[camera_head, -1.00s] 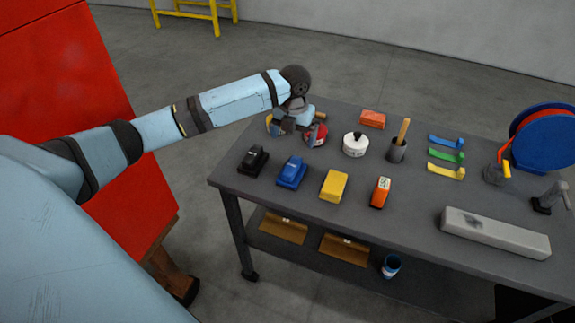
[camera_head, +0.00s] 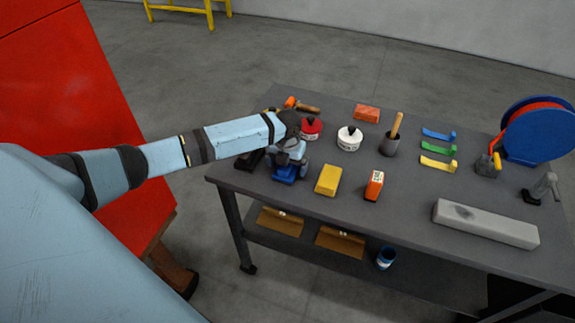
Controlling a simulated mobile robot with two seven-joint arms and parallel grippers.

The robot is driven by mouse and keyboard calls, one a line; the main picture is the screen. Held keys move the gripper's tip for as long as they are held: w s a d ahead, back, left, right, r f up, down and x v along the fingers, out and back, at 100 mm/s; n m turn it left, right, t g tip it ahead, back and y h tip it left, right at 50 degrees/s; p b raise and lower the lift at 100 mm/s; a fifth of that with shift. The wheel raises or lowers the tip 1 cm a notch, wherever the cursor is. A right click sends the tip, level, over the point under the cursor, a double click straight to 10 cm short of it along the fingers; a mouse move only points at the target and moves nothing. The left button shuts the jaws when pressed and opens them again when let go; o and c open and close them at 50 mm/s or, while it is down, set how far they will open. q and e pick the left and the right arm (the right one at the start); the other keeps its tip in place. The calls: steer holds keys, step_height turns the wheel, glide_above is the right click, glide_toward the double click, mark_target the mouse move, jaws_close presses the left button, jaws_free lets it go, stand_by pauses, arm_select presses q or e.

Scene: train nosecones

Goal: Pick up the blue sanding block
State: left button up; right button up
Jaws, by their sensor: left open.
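The blue sanding block (camera_head: 285,176) lies on the grey table near its front left. My left gripper (camera_head: 288,162) is open and right over the block, hiding its upper part. I cannot tell whether the fingers touch it or sit around it. My left arm reaches in from the left. My right gripper does not show.
A black block (camera_head: 250,160) is close on the left, partly hidden by my arm. A yellow block (camera_head: 328,180) and an orange one (camera_head: 374,186) stand to the right. Red (camera_head: 311,128) and white (camera_head: 349,138) tubs are behind. A long grey beam (camera_head: 485,224) lies front right.

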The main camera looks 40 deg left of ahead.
arm_select(q)
steer(key=shift+f, duration=0.3)
steer(key=c, duration=1.1)
steer(key=shift+r, duration=0.15)
step_height(320, 180, up, 20)
steer(key=shift+f+b, duration=0.1)
steer(key=shift+b, duration=0.7)
steer(key=o, duration=0.3)
steer(key=shift+c, duration=0.6)
